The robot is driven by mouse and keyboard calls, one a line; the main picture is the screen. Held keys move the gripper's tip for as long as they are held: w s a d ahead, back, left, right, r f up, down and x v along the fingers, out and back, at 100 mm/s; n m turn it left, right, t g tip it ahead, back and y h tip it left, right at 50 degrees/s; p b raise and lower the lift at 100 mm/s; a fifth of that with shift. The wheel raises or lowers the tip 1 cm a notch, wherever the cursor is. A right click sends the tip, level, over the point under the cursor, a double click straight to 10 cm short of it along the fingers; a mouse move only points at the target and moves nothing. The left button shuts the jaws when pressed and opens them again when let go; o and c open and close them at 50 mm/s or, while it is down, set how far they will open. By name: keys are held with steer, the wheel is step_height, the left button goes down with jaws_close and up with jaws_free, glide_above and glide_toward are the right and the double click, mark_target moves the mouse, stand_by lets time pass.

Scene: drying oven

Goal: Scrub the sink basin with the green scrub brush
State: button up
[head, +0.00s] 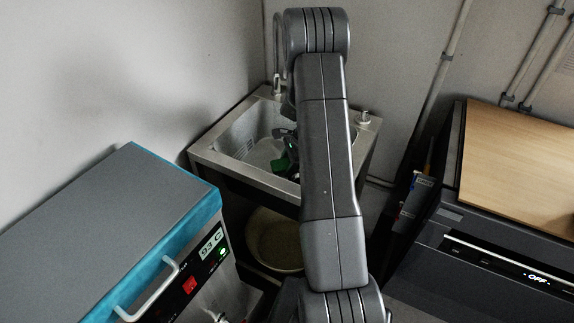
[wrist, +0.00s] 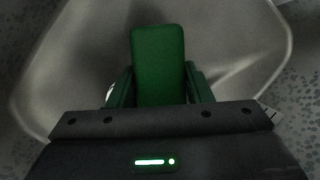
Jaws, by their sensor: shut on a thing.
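The sink basin (head: 236,138) is a steel bowl set in a metal counter at the back, partly hidden behind my arm. The green scrub brush (head: 281,165) shows low inside the basin area, at the left edge of my arm. In the wrist view, the brush's green block (wrist: 158,60) stands out between the two fingers, with the pale basin (wrist: 235,60) behind it. My gripper (wrist: 160,88) is shut on the brush. The brush's bristles are hidden, and I cannot tell whether they touch the basin.
A grey and teal drying oven (head: 150,215) with a handle stands at the front left. A round bowl (head: 274,240) sits under the sink. A dark unit with a wooden top (head: 520,165) stands at the right. A faucet (head: 277,80) rises behind the basin.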

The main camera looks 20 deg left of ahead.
mark_target(287, 163)
step_height(287, 163, up, 19)
steer(key=p, duration=1.2)
steer(key=shift+p, duration=0.3)
steer(key=shift+s+f, duration=0.1)
stand_by(0.8)
